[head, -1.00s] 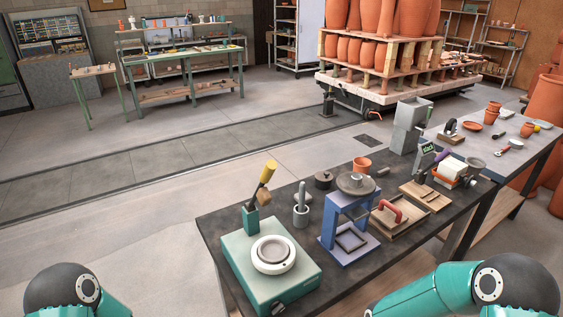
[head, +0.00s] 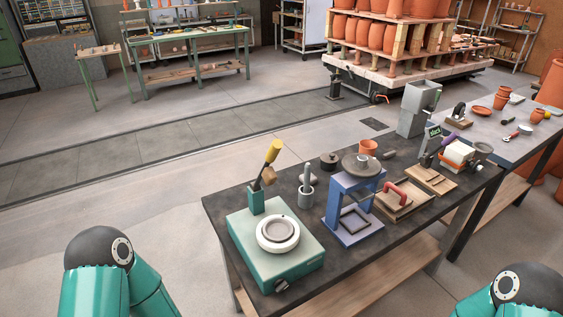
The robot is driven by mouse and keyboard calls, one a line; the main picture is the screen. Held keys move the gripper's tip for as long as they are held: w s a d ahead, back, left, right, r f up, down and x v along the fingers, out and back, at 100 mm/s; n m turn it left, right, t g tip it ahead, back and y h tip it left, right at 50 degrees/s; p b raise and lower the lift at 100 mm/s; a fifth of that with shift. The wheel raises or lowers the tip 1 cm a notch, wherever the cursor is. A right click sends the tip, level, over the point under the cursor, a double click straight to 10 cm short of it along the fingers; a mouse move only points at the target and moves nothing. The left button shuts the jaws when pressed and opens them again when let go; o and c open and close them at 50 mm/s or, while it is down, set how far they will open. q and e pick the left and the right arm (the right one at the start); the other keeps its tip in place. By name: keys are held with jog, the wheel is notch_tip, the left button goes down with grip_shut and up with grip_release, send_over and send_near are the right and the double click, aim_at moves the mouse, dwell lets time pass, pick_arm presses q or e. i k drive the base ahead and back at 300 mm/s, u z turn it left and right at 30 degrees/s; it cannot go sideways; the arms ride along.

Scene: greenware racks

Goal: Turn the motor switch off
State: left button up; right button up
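A teal box-shaped machine (head: 252,262) with a round white wheel head (head: 278,234) sits at the near left end of the dark workbench. Neither gripper is in view. Only my arm links show, the left at the lower left and the right at the lower right, both apart from the machine.
A blue press (head: 350,211) stands to the right. Floor left of the bench (head: 205,222) is clear. A loaded kiln cart (head: 400,73) stands farther back.

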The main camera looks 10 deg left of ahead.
aim_at(280, 284)
jog(key=u, duration=0.95)
jog(key=i, duration=0.15)
jog(key=z, duration=2.3)
jog(key=k, duration=1.15)
jog(key=u, duration=1.2)
jog(key=i, duration=1.1)
jog(key=z, duration=0.15)
